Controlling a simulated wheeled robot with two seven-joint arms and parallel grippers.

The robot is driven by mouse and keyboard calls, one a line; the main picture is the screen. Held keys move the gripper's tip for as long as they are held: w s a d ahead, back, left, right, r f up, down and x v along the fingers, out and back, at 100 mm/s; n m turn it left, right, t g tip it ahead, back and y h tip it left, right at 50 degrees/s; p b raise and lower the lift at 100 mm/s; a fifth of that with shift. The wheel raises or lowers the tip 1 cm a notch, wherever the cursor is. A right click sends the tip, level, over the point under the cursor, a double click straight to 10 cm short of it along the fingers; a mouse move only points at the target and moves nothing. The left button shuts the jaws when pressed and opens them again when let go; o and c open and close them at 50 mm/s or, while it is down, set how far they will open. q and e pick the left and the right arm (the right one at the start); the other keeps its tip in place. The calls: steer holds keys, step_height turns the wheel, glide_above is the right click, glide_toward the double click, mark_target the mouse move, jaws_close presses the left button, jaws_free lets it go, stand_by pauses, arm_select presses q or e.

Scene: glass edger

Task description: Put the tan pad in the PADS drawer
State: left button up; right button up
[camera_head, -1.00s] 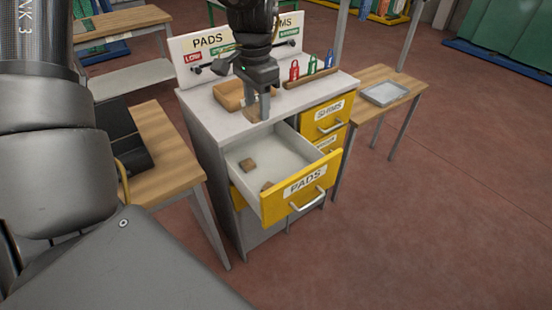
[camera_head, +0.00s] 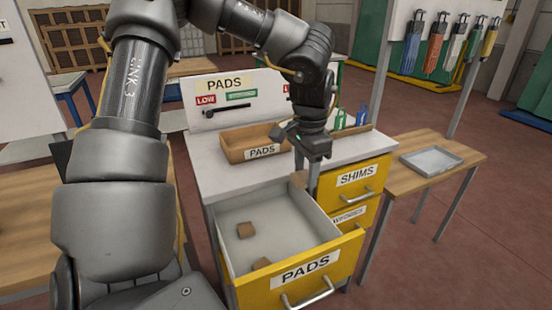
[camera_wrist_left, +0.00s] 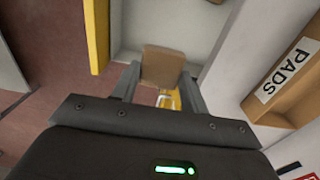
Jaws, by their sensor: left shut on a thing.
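My left gripper (camera_head: 308,184) is shut on a small tan pad (camera_wrist_left: 163,65), which shows between its two fingers in the left wrist view. In the head view the held pad (camera_head: 299,179) is partly hidden by a finger, above the rear right part of the open drawer. The yellow-fronted PADS drawer (camera_head: 304,268) is pulled out, and its pale inside is visible. Two tan pads lie in it, one near the middle (camera_head: 245,230) and one close to the front (camera_head: 262,263). My right gripper is not in view.
A tan PADS bin (camera_head: 250,144) stands on the white cabinet top behind the drawer. The SHIMS drawer (camera_head: 356,177) is shut at the right. A wooden side table with a grey tray (camera_head: 431,160) stands further right. A backboard with labels (camera_head: 222,96) rises behind.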

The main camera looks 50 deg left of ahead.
arm_select(q)
step_height(320, 180, down, 10)
steer(key=b, duration=0.9)
glide_above(299, 247)
step_height(299, 247, down, 10)
steer(key=shift+f, duration=0.25)
steer(key=shift+w+f, duration=0.1)
steer(key=shift+f, duration=0.1)
steer(key=shift+r, duration=0.1)
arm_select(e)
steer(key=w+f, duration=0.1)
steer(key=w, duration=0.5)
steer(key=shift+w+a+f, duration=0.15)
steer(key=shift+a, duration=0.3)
